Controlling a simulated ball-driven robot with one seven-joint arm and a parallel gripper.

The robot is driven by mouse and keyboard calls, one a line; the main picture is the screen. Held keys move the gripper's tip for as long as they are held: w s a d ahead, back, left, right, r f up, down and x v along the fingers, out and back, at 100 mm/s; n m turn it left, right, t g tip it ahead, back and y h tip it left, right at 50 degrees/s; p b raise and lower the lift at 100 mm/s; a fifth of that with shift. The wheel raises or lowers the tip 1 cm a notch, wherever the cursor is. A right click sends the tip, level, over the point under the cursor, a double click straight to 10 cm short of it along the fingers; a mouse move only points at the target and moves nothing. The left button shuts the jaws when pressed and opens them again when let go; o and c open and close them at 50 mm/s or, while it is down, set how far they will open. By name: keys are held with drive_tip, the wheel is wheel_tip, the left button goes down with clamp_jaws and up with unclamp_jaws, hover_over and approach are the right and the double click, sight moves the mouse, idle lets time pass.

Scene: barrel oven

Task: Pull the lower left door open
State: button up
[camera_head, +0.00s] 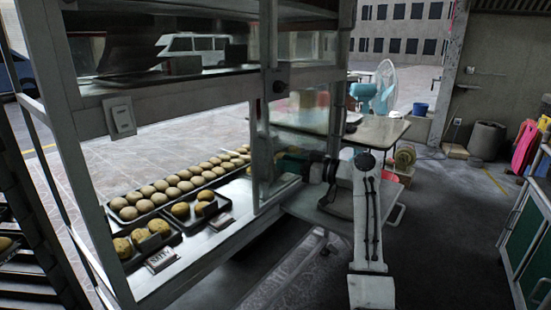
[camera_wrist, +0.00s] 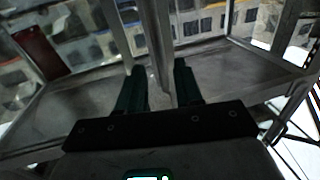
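A glass-and-metal display cabinet (camera_head: 190,98) fills the left and middle of the head view. A glazed panel with a metal frame (camera_head: 262,150) stands at its lower part; I cannot tell for sure whether this is the lower left door. My gripper (camera_head: 318,170) is at the cabinet's right side, partly hidden behind the frame and glass. In the wrist view, my gripper's two dark fingers (camera_wrist: 159,72) stand apart on either side of an upright metal bar (camera_wrist: 163,50). Whether they press on the bar is not clear.
Trays of buns (camera_head: 170,187) lie inside the cabinet. A table (camera_head: 375,132) with a light-blue fan (camera_head: 376,90) stands behind my arm. A green-fronted cabinet (camera_head: 528,235) is at the far right. The dark floor (camera_head: 450,225) between is clear.

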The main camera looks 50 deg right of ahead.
drive_tip(key=s, duration=0.3)
drive_tip(key=s+d, duration=0.1)
drive_tip(key=s, duration=0.1)
idle(0.5)
